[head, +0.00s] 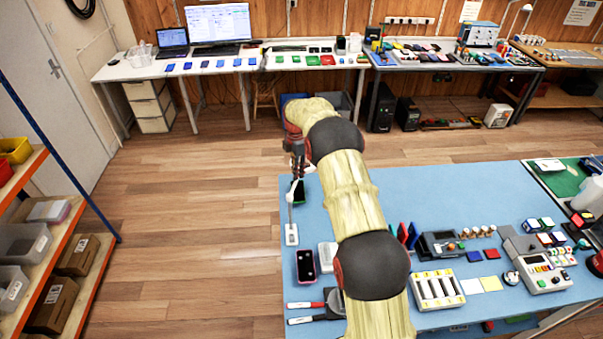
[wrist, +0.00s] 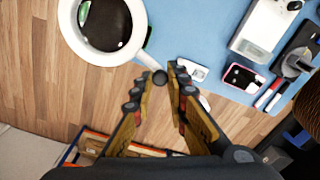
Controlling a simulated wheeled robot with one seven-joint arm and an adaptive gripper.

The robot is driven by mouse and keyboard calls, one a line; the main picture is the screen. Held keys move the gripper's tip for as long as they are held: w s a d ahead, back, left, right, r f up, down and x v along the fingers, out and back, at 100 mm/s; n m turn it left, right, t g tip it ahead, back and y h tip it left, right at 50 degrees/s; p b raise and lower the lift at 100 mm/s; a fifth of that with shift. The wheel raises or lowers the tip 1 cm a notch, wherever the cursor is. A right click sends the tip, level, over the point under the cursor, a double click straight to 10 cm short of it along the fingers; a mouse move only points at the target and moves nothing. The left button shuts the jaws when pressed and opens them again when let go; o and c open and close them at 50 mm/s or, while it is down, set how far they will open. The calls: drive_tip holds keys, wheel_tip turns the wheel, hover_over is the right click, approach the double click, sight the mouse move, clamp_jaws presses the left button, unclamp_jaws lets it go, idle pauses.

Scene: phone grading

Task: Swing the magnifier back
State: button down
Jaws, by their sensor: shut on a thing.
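The magnifier is a white ring with a dark round lens. In the wrist view its ring (wrist: 68,22) fills the upper left, with a white stem and a dark knob (wrist: 160,77) at the stem's end. My gripper (wrist: 166,72) is closed on the knob end, with the ring beyond its fingertips. In the head view the magnifier's white base (head: 291,236) stands on the blue table's left edge, and its thin arm rises toward my gripper (head: 297,172). A dark phone with a green edge (head: 298,196) shows beside the magnifier; its exact place under the ring is unclear.
A pink-edged phone (head: 306,265) and a pale box (head: 327,256) lie nearby on the blue table (head: 450,190). Red and white pens (head: 305,306) lie at the near left. Open wooden floor (head: 190,220) is left of the table. My arm hides part of the tabletop.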

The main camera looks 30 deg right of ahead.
drive_tip(key=shift+w+a+r+n, duration=0.15)
drive_tip(key=shift+w+a+n, duration=0.35)
drive_tip(key=shift+n, duration=0.3)
drive_tip(key=c, duration=1.8)
unclamp_jaws()
drive_tip(key=shift+o, duration=0.3)
wheel_tip(320, 180, up, 12)
